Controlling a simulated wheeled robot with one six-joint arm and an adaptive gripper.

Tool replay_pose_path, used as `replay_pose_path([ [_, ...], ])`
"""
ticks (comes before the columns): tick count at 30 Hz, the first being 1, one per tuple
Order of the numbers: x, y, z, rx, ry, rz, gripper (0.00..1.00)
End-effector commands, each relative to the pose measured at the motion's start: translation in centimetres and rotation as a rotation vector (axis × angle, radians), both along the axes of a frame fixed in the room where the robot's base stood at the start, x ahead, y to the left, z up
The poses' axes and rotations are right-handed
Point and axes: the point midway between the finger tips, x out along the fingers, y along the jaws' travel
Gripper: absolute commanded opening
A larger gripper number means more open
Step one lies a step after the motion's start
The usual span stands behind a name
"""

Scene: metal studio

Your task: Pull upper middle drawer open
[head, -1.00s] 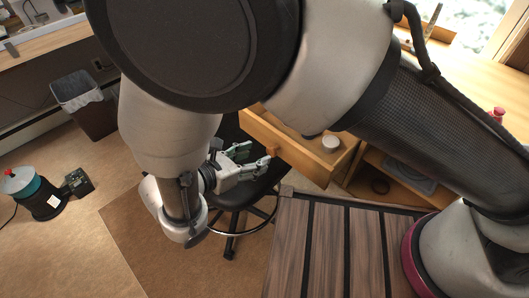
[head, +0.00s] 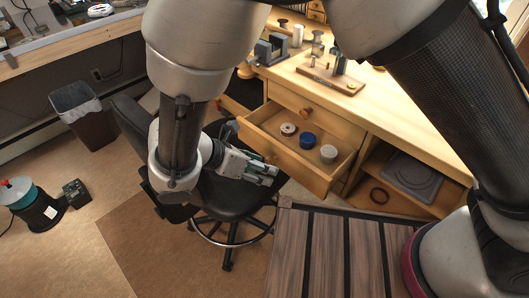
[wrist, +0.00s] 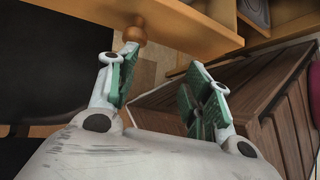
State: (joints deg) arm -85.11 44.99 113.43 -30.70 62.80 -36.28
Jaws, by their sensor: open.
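A wooden drawer (head: 322,182) of the workbench stands pulled out, with several small round items inside. Its round knob (head: 270,158) is at the front, partly behind my gripper. My gripper (head: 270,173) is open and empty, just in front of the pulled-out drawer's front. In the wrist view, a knob (wrist: 135,29) on a wooden front (wrist: 185,22) is just beyond the left fingertip, not between the fingers (wrist: 163,68). I cannot tell whether they touch.
A black stool (head: 235,192) stands under and beside my gripper. A slatted wooden surface (head: 325,250) is at the bottom. An open shelf (head: 395,185) is right of the drawers. The benchtop holds a vise (head: 271,48) and a small tool stand (head: 330,78). A bin (head: 88,118) is at left.

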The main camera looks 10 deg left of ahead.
Motion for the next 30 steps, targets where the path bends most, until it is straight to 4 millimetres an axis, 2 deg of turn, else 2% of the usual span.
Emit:
replay_pose_path([
  [1, 1.1, -1.0, 0.5, 0.067, 0.112, -0.04, 0.5],
  [3, 2.0, -1.7, 1.0, 0.184, 0.259, -0.061, 0.5],
  [6, 3.5, -2.0, 2.1, 0.367, 0.391, -0.056, 0.5],
  [9, 5.1, -1.9, 3.3, 0.517, 0.441, -0.034, 0.5],
  [14, 6.5, -1.8, 4.3, 0.634, 0.452, -0.003, 0.5],
  [17, 6.7, -1.8, 3.7, 0.646, 0.453, 0.005, 0.5],
  [24, 6.6, -1.9, -0.4, 0.642, 0.454, 0.004, 0.5],
  [30, 6.7, -1.8, -2.7, 0.642, 0.452, 0.005, 0.5],
])
